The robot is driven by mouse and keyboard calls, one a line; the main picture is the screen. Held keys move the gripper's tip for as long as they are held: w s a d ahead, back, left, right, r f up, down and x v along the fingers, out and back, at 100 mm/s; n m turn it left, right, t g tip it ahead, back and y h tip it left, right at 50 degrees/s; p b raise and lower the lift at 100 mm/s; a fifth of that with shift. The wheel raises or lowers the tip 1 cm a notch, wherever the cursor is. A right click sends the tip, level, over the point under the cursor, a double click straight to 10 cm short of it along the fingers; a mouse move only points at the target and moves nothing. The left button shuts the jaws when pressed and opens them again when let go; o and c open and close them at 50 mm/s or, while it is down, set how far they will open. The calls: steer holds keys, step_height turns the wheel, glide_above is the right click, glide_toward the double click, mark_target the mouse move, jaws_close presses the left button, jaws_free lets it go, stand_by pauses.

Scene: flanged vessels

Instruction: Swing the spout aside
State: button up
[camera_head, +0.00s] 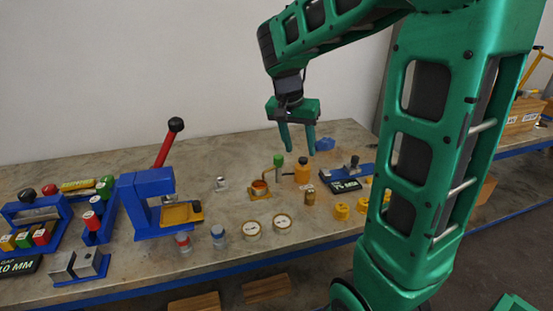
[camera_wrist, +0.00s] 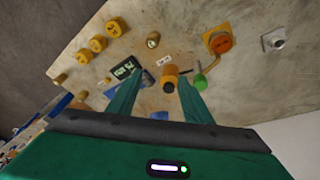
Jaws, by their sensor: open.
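The spout (camera_head: 268,172) looks like a thin bent brass-coloured pipe at a small flanged vessel (camera_head: 260,189) with an orange-red top on a yellow base. A green knob (camera_head: 278,160) stands at the spout's outer side. In the wrist view the vessel (camera_wrist: 221,43) is at the upper right and the green knob (camera_wrist: 200,81) lies below it, near my right finger. My gripper (camera_head: 298,150) is open and empty, pointing down above the table, to the right of the knob. Its fingers also show in the wrist view (camera_wrist: 160,77). Contact with the knob cannot be told.
An orange bottle (camera_head: 302,173) stands below my gripper, close to the spout. A blue press (camera_head: 150,203) with a red lever stands at left. Two round gauges (camera_head: 282,223) lie in front.

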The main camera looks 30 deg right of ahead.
steer(key=m, duration=0.2)
glide_toward(279, 156)
steer(key=s, duration=0.1)
steer(key=a, duration=0.1)
steer(key=shift+t+h, duration=0.3)
steer(key=shift+t, duration=0.1)
steer(key=x, duration=1)
steer(key=shift+w+d+f, duration=0.1)
steer(key=shift+d+f, duration=0.05)
steer(key=shift+f, duration=0.15)
jaws_close()
steer(key=shift+d, duration=0.1)
